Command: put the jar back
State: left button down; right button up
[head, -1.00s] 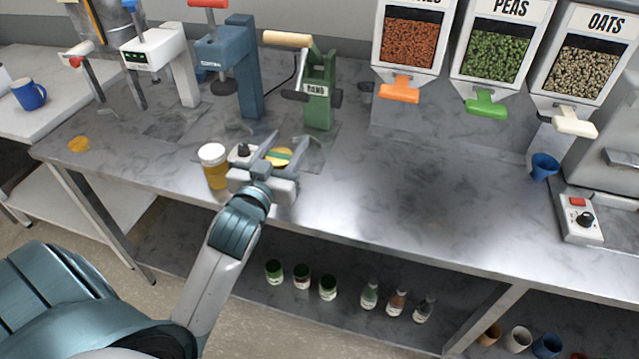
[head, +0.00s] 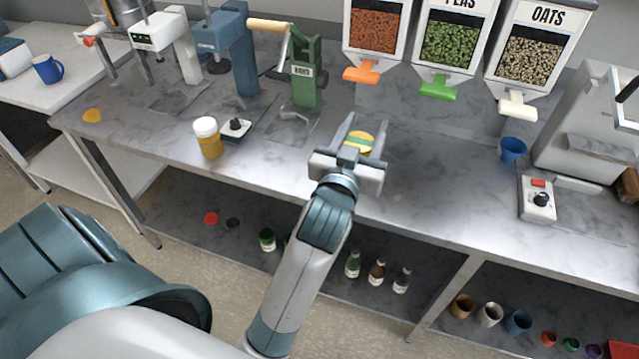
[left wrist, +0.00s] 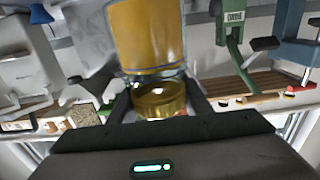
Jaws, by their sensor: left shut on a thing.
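My left gripper (head: 357,140) is shut on a jar (head: 359,143) with a yellow, green-banded look between the fingers. In the left wrist view the held jar (left wrist: 147,38) shows amber contents and a gold-coloured end between the fingers. The gripper is over the front part of the steel counter (head: 430,190), right of the green hand mill. I cannot tell whether the jar touches the counter. A second jar (head: 208,141), amber with a white lid, stands on the counter to the left. My right gripper is not in view.
The green mill (head: 305,70) and blue press (head: 238,50) stand behind. Grain dispensers (head: 450,45) hang at the back. A blue cup (head: 512,150) and switch box (head: 538,199) stand right. Several bottles and jars (head: 267,239) sit on the lower shelf.

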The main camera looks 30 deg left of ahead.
pick_arm(q)
jog(key=shift+a+f, duration=0.1)
jog(key=shift+a, duration=0.15)
jog(key=w+a+f+p, duration=0.1)
jog(key=a+f+p, duration=0.2)
jog(key=a+f, duration=0.3)
jog(key=a, duration=0.5)
jog(key=shift+w+a+f, duration=0.15)
jog(key=shift+w+f, duration=0.2)
jog(key=shift+f, duration=0.05)
notch_tip(320, 180, down, 4)
jog(key=shift+p, duration=0.4)
jog(key=shift+f, duration=0.15)
jog(key=c, duration=0.9)
grip_release()
jog(key=shift+c, duration=0.2)
